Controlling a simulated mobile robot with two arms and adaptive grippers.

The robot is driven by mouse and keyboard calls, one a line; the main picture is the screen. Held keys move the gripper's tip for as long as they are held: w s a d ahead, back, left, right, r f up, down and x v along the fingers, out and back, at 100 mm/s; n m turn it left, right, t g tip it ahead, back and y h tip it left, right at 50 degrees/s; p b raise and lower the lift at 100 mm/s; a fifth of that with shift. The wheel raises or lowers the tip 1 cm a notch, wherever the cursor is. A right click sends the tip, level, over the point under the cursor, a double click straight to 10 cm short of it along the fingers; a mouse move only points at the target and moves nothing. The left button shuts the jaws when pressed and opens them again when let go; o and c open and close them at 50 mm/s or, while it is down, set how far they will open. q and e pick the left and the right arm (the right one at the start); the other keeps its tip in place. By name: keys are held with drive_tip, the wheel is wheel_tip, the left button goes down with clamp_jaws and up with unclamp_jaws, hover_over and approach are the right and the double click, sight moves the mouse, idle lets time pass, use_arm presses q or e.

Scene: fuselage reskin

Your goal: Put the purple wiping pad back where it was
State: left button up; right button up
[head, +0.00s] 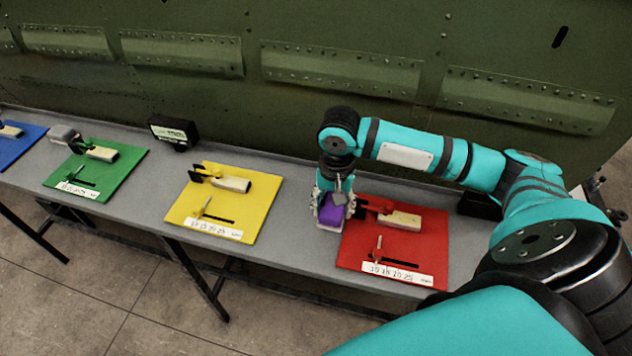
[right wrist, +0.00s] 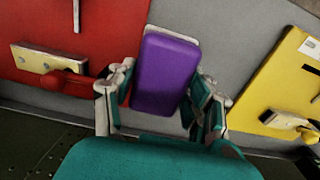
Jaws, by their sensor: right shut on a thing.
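The purple wiping pad (head: 331,212) is between the fingers of my right gripper (head: 333,202), at the left edge of the red board (head: 400,251). In the right wrist view the purple pad (right wrist: 166,73) shows between the two fingers of the gripper (right wrist: 160,100), with a pale edge at its far end. My right gripper is shut on it. I cannot tell whether the pad touches the table (head: 284,227). My left gripper is not in view.
A yellow board (head: 257,212), a green board (head: 113,185) and a blue board (head: 18,142) lie to the left. A black box (head: 174,131) and a grey block (head: 63,134) stand towards the back. Bare grey table lies between the yellow and red boards. The green riveted panel (head: 330,60) rises behind.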

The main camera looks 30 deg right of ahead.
drive_tip(key=w, duration=0.3)
drive_tip(key=w+d+p, duration=0.1)
drive_tip(key=w, duration=0.3)
drive_tip(key=w+d+f, duration=0.1)
drive_tip(key=w, duration=0.2)
drive_tip(key=shift+w+d, duration=0.2)
drive_tip(key=shift+f+p, duration=0.55)
drive_tip(key=shift+f, duration=1.2)
drive_tip(key=shift+f, duration=0.15)
drive_tip(key=o, duration=1.1)
wheel_tip(320, 180, up, 12)
drive_tip(key=b, duration=0.1)
drive_tip(key=shift+r, duration=0.2)
drive_tip(key=shift+f, duration=0.1)
